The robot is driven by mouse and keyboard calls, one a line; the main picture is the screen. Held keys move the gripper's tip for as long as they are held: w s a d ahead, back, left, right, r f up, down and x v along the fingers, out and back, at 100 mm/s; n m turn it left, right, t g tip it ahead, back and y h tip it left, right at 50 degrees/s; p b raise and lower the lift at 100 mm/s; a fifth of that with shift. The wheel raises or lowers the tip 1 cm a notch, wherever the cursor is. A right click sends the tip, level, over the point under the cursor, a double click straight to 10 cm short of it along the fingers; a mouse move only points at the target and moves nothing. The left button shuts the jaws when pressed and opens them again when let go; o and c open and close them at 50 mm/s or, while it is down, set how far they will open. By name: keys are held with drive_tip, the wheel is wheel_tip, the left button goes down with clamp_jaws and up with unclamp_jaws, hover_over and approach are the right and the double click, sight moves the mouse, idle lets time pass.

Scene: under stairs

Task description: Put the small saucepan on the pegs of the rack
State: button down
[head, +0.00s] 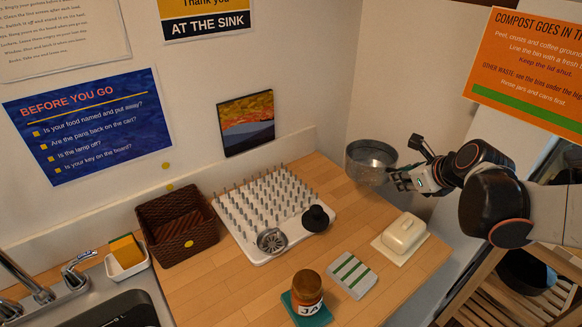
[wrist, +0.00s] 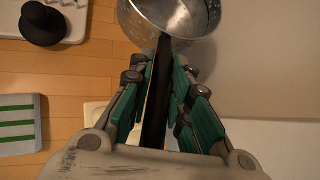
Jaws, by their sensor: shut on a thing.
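The small saucepan (head: 369,160) is a round grey metal pan, held in the air above the right end of the wooden counter. My gripper (head: 408,172) is shut on its dark handle, which runs between the green fingers in the wrist view (wrist: 162,75). The pan's open bowl (wrist: 180,15) shows at the top of the wrist view, partly cut off. The white peg rack (head: 258,254) lies on the counter to the left of the pan. Many of its pegs stand bare. A round grey metal piece (head: 271,240) and a black knobbed object (head: 316,218) are at its front edge.
A brown basket (head: 178,226) stands left of the rack. The sink (head: 110,312) is at lower left. Walls rise behind the counter.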

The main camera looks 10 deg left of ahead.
drive_tip(key=a+r+n+g+y+p, duration=0.45)
drive_tip(key=a+r+n, duration=0.25)
drive_tip(key=a+r, duration=0.85)
wheel_tip(320, 180, down, 21)
drive_tip(key=a+b, duration=0.2)
drive_tip(key=b, duration=0.3)
drive_tip(key=shift+s+t, duration=0.25)
drive_tip(key=shift+t, duration=0.1)
drive_tip(key=c, duration=1.5)
unclamp_jaws()
drive_tip(key=shift+r, duration=0.1)
drive_tip(key=p+v, duration=0.3)
drive_tip(key=v, duration=0.9)
drive_tip(key=shift+s+d, duration=0.1)
drive_tip(key=s+d+r+n+t+h, duration=0.1)
drive_tip(key=s+d+n+h, duration=0.1)
drive_tip(key=s+d+n, duration=0.2)
drive_tip(key=s+d+r+n+h, duration=0.1)
drive_tip(key=s+d+n+h, duration=0.2)
drive_tip(key=s+n, duration=0.6)
drive_tip(key=s+d+r+n+t+h, duration=0.1)
drive_tip(key=s+d+n+h, duration=0.2)
drive_tip(key=s+d+n, duration=0.4)
drive_tip(key=shift+s+d+r+n+t, duration=0.15)
drive_tip(key=shift+s+d+n+t, duration=0.05)
drive_tip(key=shift+s+n+t, duration=0.15)
